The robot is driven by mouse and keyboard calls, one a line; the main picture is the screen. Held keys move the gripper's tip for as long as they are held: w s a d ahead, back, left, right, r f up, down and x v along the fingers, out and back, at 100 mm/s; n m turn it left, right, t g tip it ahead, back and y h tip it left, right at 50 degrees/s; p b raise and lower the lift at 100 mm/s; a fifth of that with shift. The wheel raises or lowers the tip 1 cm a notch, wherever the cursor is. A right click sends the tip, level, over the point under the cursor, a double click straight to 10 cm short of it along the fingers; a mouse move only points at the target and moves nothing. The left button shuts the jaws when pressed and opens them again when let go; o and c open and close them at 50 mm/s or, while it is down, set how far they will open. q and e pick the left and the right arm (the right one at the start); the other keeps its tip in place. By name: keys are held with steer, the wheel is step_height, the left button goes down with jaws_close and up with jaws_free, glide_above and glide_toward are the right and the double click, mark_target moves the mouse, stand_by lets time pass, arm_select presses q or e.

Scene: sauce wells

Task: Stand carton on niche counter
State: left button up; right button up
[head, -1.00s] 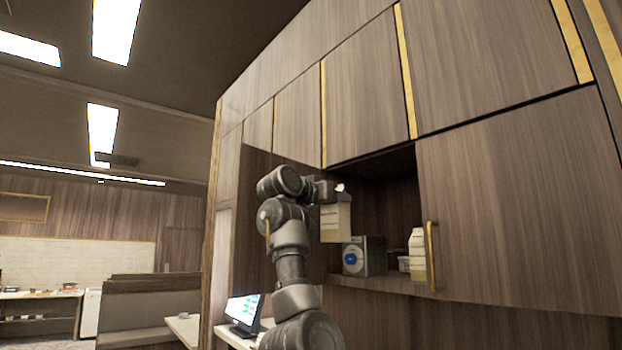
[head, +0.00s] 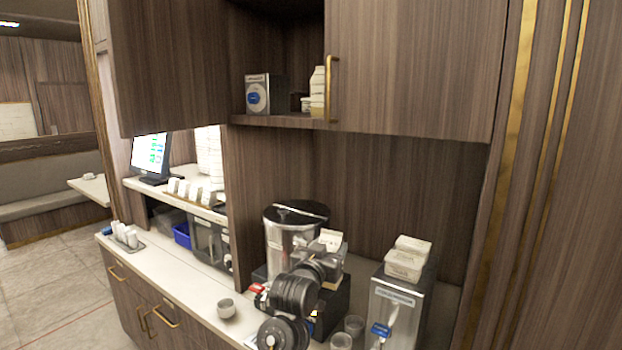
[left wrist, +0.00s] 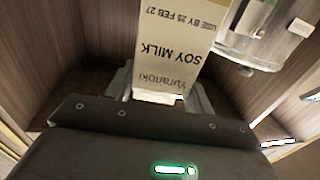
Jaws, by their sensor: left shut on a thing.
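The soy milk carton (head: 331,238) is pale with printed text and shows behind my left gripper in front of the machines in the niche. In the left wrist view the carton (left wrist: 180,38) fills the top middle, its text upside down. My left gripper (head: 326,262) is shut on the upper part of the carton; its fingers (left wrist: 160,92) lie on either side. The niche counter (head: 188,296) is a pale worktop under the cabinets.
Another carton (head: 318,88) stands on the upper shelf (head: 275,121).

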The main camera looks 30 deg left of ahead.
arm_select(q)
steer(key=s+d+f+b, duration=0.2)
steer(key=s+f+b, duration=0.2)
steer(key=s+f, duration=0.3)
steer(key=s+d+f+h+b, duration=0.1)
steer(key=s+d+f+b, duration=0.2)
steer(key=s+f, duration=0.4)
steer(key=s+d+f+b, duration=0.2)
steer(key=s+f+b, duration=0.4)
steer(key=f, duration=0.4)
steer(key=shift+s+d+m+h, duration=0.3)
steer(key=shift+s+d+m, duration=0.1)
